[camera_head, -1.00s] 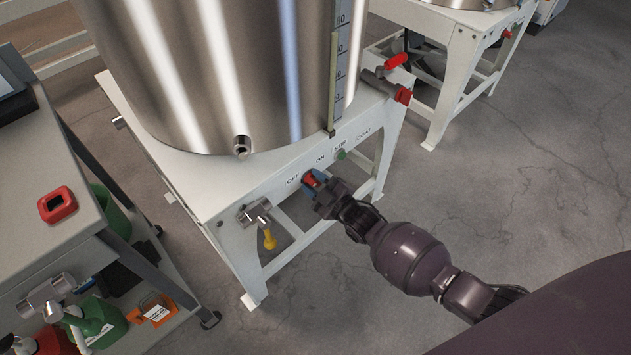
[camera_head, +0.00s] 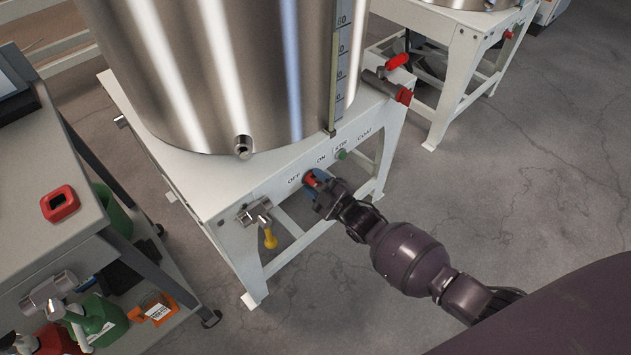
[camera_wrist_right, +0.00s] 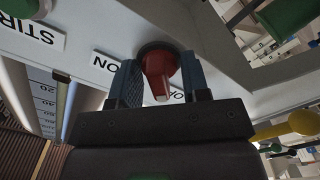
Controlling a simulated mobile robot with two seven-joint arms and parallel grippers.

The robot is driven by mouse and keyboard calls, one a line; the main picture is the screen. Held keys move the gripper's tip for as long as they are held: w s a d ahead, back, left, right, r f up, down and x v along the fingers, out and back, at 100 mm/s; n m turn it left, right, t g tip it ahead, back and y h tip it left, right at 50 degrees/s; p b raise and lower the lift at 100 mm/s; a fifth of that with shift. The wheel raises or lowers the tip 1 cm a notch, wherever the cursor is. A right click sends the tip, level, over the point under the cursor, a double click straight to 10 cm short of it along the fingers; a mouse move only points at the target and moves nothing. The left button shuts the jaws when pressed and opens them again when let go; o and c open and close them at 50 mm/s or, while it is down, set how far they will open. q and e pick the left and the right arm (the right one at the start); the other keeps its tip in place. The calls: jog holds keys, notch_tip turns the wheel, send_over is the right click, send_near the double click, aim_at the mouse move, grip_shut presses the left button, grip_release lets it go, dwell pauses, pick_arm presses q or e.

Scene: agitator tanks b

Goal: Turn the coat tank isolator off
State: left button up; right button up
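The red isolator handle (camera_head: 310,179) sits on the front rail of the white coat tank stand (camera_head: 215,190), below the ON and OFF labels. My right gripper (camera_head: 319,183) is at this handle, its blue fingers on either side. In the right wrist view, the red handle (camera_wrist_right: 158,72) lies between the two fingers (camera_wrist_right: 160,85), which appear to press on its sides. The handle's exact angle is partly hidden by the gripper. The steel tank (camera_head: 215,75) stands on the stand. My left gripper is not in view.
A green button (camera_head: 342,155) is right of the handle, near the STIR and COAT labels. A valve with a yellow lever (camera_head: 270,238) is to the left. A red-handled valve (camera_head: 397,61) is at the stand's right corner. A grey cart (camera_head: 95,215) stands left; the right floor is clear.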

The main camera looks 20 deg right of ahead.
jog(key=shift+s, duration=0.1)
jog(key=shift+s+d, duration=0.15)
jog(key=shift+s, duration=0.15)
pick_arm(q)
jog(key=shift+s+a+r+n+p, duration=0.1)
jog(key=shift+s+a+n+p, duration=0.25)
jog(key=shift+p, duration=0.7)
pick_arm(e)
jog(key=v, duration=1)
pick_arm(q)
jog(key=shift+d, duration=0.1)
pick_arm(e)
jog(key=shift+r, duration=0.1)
